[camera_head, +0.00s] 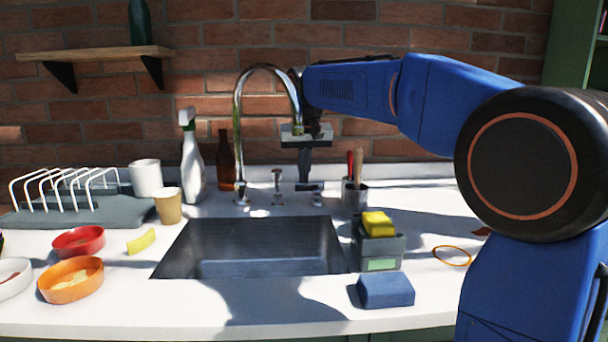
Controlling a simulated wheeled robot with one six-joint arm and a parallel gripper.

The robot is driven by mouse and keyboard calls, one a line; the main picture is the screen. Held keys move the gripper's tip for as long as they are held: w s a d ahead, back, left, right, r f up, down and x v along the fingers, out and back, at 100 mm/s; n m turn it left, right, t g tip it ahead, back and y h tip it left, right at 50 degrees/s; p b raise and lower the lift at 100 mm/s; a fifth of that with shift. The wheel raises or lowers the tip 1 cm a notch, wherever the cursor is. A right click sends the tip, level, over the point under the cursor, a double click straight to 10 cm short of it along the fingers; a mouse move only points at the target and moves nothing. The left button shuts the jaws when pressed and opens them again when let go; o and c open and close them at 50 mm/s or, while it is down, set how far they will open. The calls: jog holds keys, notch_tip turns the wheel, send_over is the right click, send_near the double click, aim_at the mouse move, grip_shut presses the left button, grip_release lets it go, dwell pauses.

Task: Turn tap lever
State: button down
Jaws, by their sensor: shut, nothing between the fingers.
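The chrome tap (238,130) stands behind the sink (255,245), its tall spout curving over to the right. A small chrome upright fitting, which looks like a tap lever (277,187), stands on the counter just right of the spout's base. Another low chrome piece (316,187) shows further right, partly behind my fingers; I cannot tell its exact form. My gripper (304,180) points down behind the sink, right of the upright fitting, with its fingers shut and empty. Whether the fingertips touch the chrome piece cannot be told. The spout's end is close to or behind my gripper's body.
A spray bottle (192,165) and a brown bottle (226,165) stand left of the tap. A brush holder (355,194) is right of my gripper. A caddy (378,246) with a yellow sponge (378,223) and a blue block (385,290) are right of the sink.

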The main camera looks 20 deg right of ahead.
jog(key=shift+s+n, duration=0.1)
jog(key=shift+n, duration=0.2)
jog(key=n, duration=0.1)
jog(key=s+n+y, duration=0.1)
jog(key=n, duration=0.1)
jog(key=shift+a, duration=0.1)
jog(key=n, duration=0.1)
jog(key=s+n+y, duration=0.1)
jog(key=n, duration=0.1)
jog(key=shift+n, duration=0.3)
jog(key=shift+s+n+g+y, duration=0.2)
jog(key=shift+n+g+y, duration=0.1)
jog(key=shift+n, duration=0.1)
jog(key=shift+s, duration=0.2)
jog(key=shift+r, duration=0.1)
jog(key=v, duration=1.7)
jog(key=shift+s, duration=0.15)
